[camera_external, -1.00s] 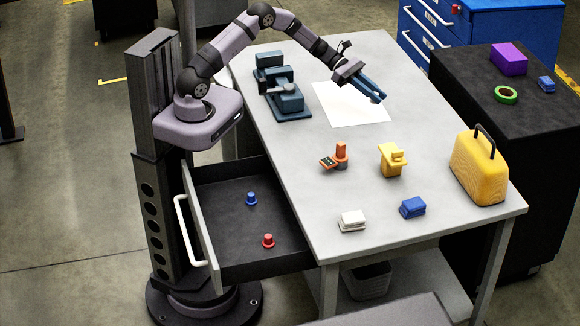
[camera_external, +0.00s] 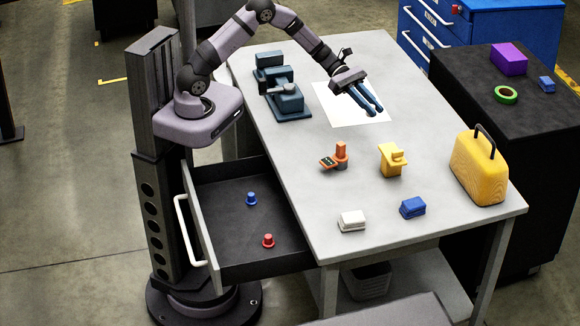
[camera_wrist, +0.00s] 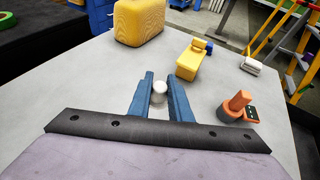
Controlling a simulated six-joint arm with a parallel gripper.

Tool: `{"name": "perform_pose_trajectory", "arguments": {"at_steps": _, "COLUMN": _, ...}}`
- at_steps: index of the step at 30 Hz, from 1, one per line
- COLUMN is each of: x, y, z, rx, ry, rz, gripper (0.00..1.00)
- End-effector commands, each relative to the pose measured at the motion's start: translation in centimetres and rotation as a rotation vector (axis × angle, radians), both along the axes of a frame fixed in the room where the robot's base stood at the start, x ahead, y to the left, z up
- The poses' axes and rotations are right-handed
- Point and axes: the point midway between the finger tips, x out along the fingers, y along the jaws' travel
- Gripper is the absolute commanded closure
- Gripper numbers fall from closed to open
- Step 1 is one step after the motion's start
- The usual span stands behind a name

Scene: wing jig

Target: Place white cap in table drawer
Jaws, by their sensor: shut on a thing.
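My gripper (camera_external: 374,112) is above the table, over the white sheet. In the wrist view my gripper's blue fingers (camera_wrist: 161,82) are shut on a small white cap (camera_wrist: 159,91), held between them near the tips. I cannot make the cap out clearly in the external view. The table drawer (camera_external: 220,222) is pulled open at the table's left side, well away from my gripper, toward the lower left. A blue cap (camera_external: 251,198) and a red cap (camera_external: 268,240) stand apart inside it, with bare drawer floor around them.
A dark blue vise-like fixture (camera_external: 287,98) stands left of the white sheet (camera_external: 325,105). An orange tool (camera_external: 341,154), a yellow part (camera_external: 391,160), a white block (camera_external: 352,220), a blue block (camera_external: 413,207) and a yellow case (camera_external: 478,168) stand farther forward. Table between them is clear.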

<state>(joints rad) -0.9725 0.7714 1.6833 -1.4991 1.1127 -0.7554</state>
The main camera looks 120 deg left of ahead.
Motion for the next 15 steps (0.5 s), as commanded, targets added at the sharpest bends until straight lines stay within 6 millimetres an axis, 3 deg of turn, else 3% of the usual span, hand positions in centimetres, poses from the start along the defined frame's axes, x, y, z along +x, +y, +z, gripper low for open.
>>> {"name": "perform_pose_trajectory", "arguments": {"at_steps": 1, "x": 0.5, "y": -2.6, "z": 0.5, "rx": -0.003, "ry": 0.001, "rz": -0.04, "gripper": 1.0}}
{"name": "perform_pose_trajectory", "arguments": {"at_steps": 6, "x": 1.0, "y": -10.8, "z": 0.9, "rx": -0.002, "ry": 0.002, "rz": -0.147, "gripper": 1.0}}
{"name": "perform_pose_trajectory", "arguments": {"at_steps": 14, "x": -0.2, "y": -20.9, "z": 2.4, "rx": -0.001, "ry": 0.001, "rz": -0.222, "gripper": 1.0}}
{"name": "perform_pose_trajectory", "arguments": {"at_steps": 15, "x": -0.6, "y": -22.2, "z": 1.4, "rx": -0.005, "ry": 0.006, "rz": -0.226, "gripper": 1.0}}
